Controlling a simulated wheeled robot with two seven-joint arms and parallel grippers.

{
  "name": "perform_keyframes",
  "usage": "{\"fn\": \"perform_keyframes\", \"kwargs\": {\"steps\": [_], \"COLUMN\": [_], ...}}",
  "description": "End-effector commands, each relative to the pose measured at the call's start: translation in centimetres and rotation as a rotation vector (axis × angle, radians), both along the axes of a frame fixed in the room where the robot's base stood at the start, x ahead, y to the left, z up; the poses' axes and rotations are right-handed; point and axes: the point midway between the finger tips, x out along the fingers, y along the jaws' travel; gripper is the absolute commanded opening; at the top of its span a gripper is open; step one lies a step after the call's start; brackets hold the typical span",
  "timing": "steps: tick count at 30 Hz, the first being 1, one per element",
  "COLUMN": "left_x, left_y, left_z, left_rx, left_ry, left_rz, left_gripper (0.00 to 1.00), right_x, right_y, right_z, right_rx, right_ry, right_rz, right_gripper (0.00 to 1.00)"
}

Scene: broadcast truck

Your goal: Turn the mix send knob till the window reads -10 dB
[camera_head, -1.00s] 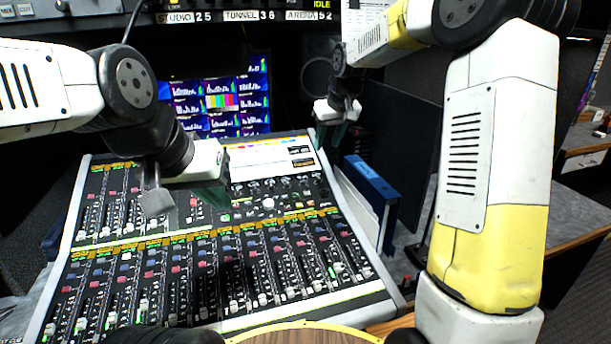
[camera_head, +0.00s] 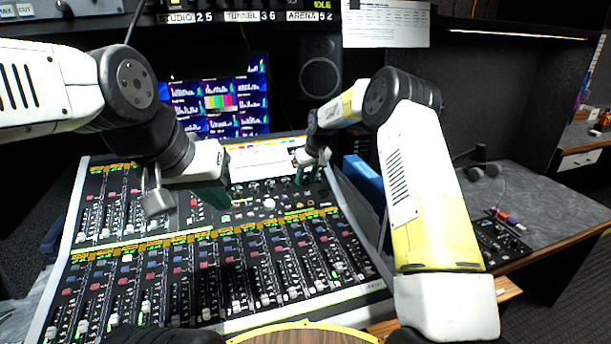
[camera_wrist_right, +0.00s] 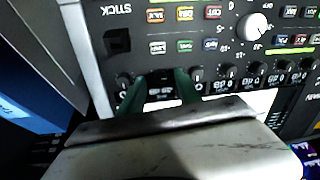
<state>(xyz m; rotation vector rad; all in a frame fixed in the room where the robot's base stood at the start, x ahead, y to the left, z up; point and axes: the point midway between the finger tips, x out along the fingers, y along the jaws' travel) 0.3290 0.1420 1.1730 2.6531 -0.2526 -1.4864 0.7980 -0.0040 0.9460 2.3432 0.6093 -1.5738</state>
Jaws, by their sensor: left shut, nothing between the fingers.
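A row of small dark knobs with small windows runs across the console's upper right part; one knob (camera_wrist_right: 231,72) shows clearly in the right wrist view. I cannot tell which is the mix send knob, and no window reading is legible. My right gripper (camera_head: 308,178) is low over the right end of this row. In the right wrist view its two green fingers (camera_wrist_right: 159,92) stand apart, with a small dark window (camera_wrist_right: 160,88) visible between them. No knob is clearly visible between the fingers. My left gripper (camera_head: 213,196) is shut and empty above the console's middle left.
The mixing console (camera_head: 215,287) has several faders and buttons. A larger white knob (camera_head: 269,204) sits below the row. A blue binder (camera_head: 364,180) stands at the console's right edge, beside my right arm. Monitors (camera_head: 220,100) are behind. The desk at right (camera_head: 530,200) is partly clear.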

Motion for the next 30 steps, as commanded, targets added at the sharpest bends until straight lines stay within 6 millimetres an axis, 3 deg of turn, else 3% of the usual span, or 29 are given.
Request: {"fn": "perform_keyframes", "kwargs": {"steps": [11, 18, 30], "left_x": [0.00, 0.00, 0.00], "left_y": [0.00, 0.00, 0.00], "left_z": [0.00, 0.00, 0.00], "left_rx": [0.000, 0.000, 0.000], "left_ry": [0.000, 0.000, 0.000], "left_rz": [0.000, 0.000, 0.000], "left_gripper": [0.00, 0.00, 0.00], "right_x": [0.30, 0.28, 0.24], "right_y": [0.19, 0.19, 0.18], "right_z": [-0.88, -0.87, -0.86], "right_rx": [-0.001, 0.000, 0.014], "right_ry": [0.000, 0.000, 0.006], "right_rz": [0.000, 0.000, -0.036], "right_gripper": [0.40, 0.00, 0.00]}}
